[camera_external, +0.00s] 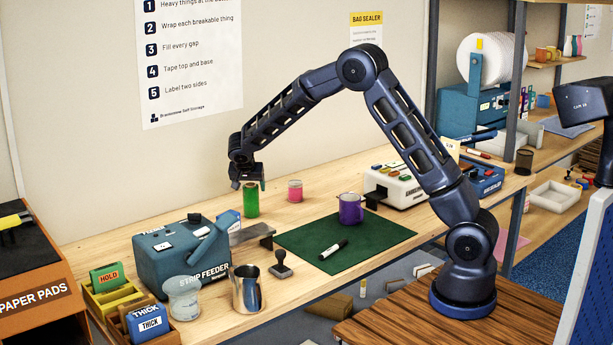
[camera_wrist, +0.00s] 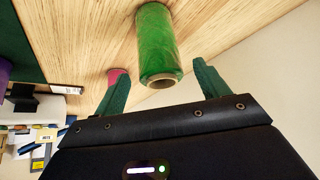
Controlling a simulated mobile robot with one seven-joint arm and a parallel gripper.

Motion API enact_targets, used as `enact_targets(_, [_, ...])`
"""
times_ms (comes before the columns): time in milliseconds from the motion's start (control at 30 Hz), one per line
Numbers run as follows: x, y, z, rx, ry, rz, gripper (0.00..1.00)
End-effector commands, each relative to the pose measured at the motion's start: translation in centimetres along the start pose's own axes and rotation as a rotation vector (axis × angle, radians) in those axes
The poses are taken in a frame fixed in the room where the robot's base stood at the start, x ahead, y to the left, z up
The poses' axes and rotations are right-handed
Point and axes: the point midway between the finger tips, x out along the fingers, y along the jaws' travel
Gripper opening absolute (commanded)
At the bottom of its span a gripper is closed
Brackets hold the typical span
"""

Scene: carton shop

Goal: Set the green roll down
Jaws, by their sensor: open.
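The green roll (camera_external: 251,202) stands upright on the wooden table toward the back, left of a pink roll (camera_external: 295,191). My gripper (camera_external: 249,184) is just above it, pointing down, with its fingers near the roll's top. In the wrist view the green roll (camera_wrist: 155,42) shows its open brown core end toward me. It lies in the gap between the spread fingertips of my gripper (camera_wrist: 160,66). The fingers look apart from the roll, with space on both sides. The pink roll also shows in the wrist view (camera_wrist: 116,75).
A strip feeder (camera_external: 180,252) and a metal cup (camera_external: 246,289) stand at the front left. A green mat (camera_external: 345,248) with a marker (camera_external: 333,249) and a purple mug (camera_external: 351,209) lies to the right. Bare table surrounds the green roll's base.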

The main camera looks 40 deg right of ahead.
Motion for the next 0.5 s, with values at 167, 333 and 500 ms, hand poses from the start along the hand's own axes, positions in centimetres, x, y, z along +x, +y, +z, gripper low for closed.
enact_targets(167, [-3.4, 0.0, 0.0, 0.001, 0.000, -0.002, 0.74])
enact_targets(333, [-5.3, 0.0, 0.0, 0.000, 0.000, 0.000, 0.74])
enact_targets(500, [-6.0, 0.0, 0.0, 0.000, -0.001, 0.000, 0.74])
